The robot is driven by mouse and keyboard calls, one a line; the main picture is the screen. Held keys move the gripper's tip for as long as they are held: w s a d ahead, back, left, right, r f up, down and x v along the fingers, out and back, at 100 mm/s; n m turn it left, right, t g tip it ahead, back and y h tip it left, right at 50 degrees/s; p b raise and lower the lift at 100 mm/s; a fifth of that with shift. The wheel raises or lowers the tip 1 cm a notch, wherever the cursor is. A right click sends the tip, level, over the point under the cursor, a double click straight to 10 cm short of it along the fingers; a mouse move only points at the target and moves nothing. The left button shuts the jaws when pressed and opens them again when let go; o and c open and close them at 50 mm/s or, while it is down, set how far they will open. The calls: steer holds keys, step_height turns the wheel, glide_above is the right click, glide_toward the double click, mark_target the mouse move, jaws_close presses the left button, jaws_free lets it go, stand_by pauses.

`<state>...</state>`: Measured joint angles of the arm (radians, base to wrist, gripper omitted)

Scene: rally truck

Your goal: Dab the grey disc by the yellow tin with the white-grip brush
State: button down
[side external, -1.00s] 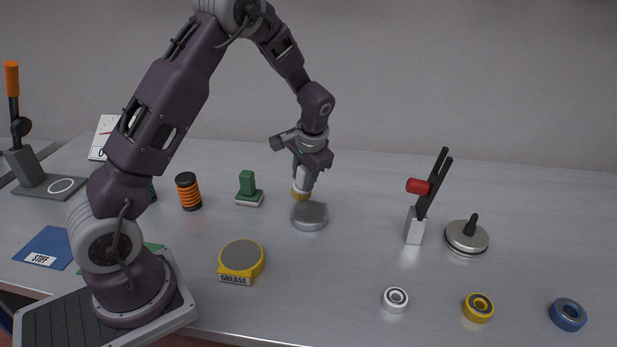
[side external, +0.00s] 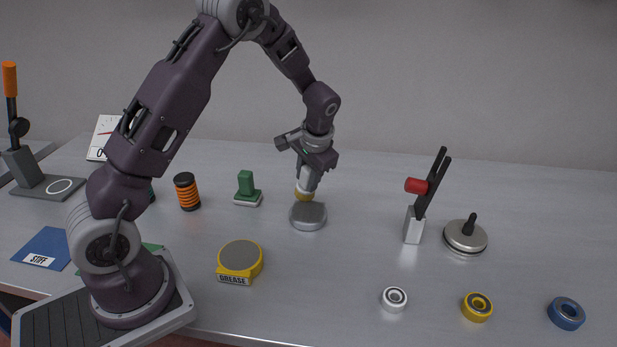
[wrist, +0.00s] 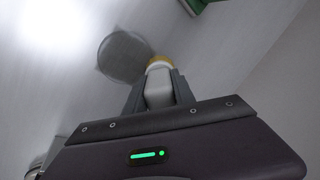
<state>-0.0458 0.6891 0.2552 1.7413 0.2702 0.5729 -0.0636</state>
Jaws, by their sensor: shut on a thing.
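My gripper (side external: 308,178) is shut on the white-grip brush (side external: 305,186), which points down with its yellowish end lowest. In the wrist view the white grip (wrist: 158,86) sits between the two fingers. The grey disc (side external: 308,217) lies on the table just below the brush's end. In the wrist view the brush's end overlaps the near edge of the disc (wrist: 122,58); whether they touch I cannot tell. The yellow tin (side external: 240,262), labelled GREASE and grey on top, stands nearer the camera, to the left of the disc.
A green block tool (side external: 247,188) and an orange-black spool (side external: 187,191) stand left of the disc. A red-and-black tool in a light block (side external: 414,226) and a knobbed metal disc (side external: 465,238) stand right. Several rings, including a white one (side external: 394,299), lie in front. Table between is clear.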

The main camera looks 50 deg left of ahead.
steer(key=shift+s+a, duration=0.5)
steer(key=shift+w+d, duration=0.1)
steer(key=shift+w+d, duration=0.55)
steer(key=shift+s+a, duration=0.65)
steer(key=shift+d, duration=0.1)
steer(key=shift+w+d+f, duration=0.1)
steer(key=shift+w+d, duration=0.55)
